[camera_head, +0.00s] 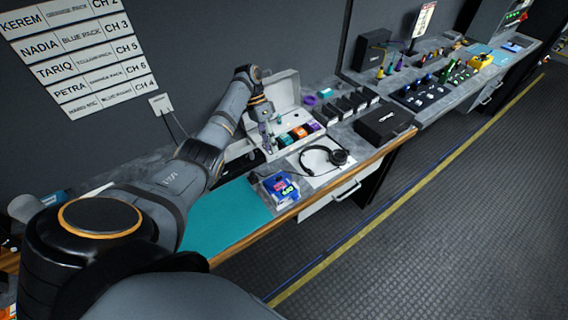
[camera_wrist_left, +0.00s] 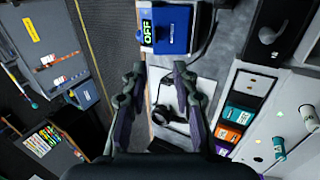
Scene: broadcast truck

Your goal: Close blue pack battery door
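The blue pack (camera_head: 279,187) sits on the bench beside the teal mat, near the front edge. My left gripper (camera_head: 268,138) is above the bench by the white case, behind the pack. In its wrist view my left gripper (camera_wrist_left: 158,68) has its fingers apart with nothing between them. My right gripper is not in view.
Headphones (camera_head: 325,157) lie on a white sheet right of the pack. An open white case (camera_head: 281,92) with several coloured packs stands behind. A black box (camera_head: 384,123) is farther right. The teal mat (camera_head: 228,214) is bare.

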